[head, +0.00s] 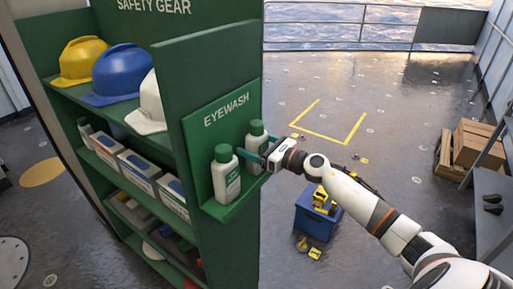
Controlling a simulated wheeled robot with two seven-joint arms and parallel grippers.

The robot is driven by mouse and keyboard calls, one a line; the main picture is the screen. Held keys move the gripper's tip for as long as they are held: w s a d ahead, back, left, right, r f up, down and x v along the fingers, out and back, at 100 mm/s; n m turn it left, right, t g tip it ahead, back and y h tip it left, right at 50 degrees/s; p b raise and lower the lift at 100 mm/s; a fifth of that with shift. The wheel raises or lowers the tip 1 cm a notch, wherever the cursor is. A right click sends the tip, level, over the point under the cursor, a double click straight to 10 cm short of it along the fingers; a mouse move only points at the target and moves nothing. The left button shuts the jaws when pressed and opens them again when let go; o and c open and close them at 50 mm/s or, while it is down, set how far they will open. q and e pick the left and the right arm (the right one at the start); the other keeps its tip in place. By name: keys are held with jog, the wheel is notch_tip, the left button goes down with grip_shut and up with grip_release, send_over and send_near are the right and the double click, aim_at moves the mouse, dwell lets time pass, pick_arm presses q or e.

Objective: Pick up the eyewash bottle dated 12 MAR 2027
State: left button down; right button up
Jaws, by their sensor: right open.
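Two white eyewash bottles with green caps stand upright on the small green EYEWASH shelf (218,211) on the side of the cabinet. The near bottle (225,180) shows a green label, but its date is too small to read. The far bottle (255,138) is partly hidden behind my right gripper, and I cannot read a date on it. My right gripper (254,160) is open, with its teal fingers pointing left beside the far bottle, close to both bottles. I cannot tell whether it touches either. My left gripper is not in view.
The green safety gear cabinet (200,70) holds yellow, blue and white helmets and several boxes. A blue bin (318,215) with yellow items stands on the floor below my right arm. Wooden crates (474,148) stand at right. The wet deck behind is mostly open.

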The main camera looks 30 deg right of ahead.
jog(key=c, duration=1.4)
jog(key=shift+d+r, duration=0.1)
